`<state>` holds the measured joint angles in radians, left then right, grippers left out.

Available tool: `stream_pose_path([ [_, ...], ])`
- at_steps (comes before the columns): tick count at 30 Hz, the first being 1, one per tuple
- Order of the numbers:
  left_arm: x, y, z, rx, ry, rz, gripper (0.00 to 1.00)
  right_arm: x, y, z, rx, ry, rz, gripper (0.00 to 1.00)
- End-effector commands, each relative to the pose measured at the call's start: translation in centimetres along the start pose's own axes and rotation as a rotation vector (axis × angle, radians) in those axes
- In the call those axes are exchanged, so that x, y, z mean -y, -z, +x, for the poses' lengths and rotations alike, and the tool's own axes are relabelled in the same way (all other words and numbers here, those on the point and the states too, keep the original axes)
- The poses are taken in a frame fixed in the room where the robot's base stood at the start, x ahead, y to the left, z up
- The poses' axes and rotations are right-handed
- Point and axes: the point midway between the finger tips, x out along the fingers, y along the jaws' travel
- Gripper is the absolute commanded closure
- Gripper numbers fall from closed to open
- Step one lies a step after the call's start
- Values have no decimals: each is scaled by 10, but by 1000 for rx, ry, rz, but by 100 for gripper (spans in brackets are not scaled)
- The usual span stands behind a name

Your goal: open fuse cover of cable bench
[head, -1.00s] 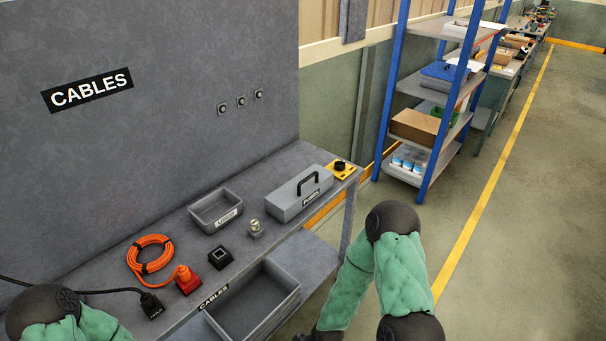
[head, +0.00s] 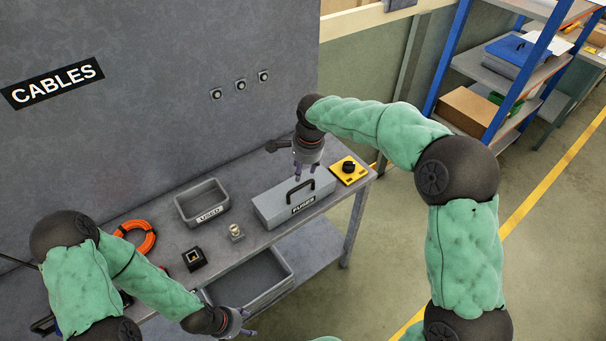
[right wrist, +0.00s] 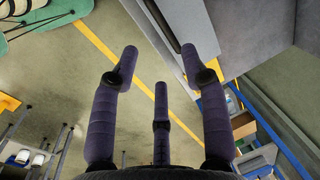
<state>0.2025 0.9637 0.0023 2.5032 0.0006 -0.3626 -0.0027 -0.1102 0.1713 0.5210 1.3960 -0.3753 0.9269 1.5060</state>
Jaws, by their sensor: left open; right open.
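The fuse cover (head: 268,208) is a grey box with a black handle (head: 289,192) on top and a label reading FUSES on its front. It sits closed at the right part of the cable bench (head: 255,238). My right gripper (head: 305,178) is open and empty, pointing down just above the cover's rear right part, close to the handle. In the right wrist view its fingers (right wrist: 160,75) are spread with nothing between them. A grey surface lies beyond them at the top; I cannot tell which part it is. My left gripper (head: 250,322) is open and empty in front of the bench.
A yellow plate with a black knob (head: 348,170) is right of the cover. A grey bin labelled USED (head: 203,203), a small metal fitting (head: 236,232), a black socket (head: 194,259) and an orange cable coil (head: 148,240) are to the left. An open bin (head: 283,268) is below.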

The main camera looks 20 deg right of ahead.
Motion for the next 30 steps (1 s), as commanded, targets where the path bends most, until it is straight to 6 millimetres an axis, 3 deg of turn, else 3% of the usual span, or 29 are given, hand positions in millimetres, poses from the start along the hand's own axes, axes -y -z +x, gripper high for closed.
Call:
stream_pose_path([
  [18, 2, 0, 7, 0, 0, 0, 42, -1, 0, 94, 2, -3, 0, 54],
  [30, 3, 0, 8, 0, 0, 0, 42, 0, 0, 108, 2, -1, 0, 54],
])
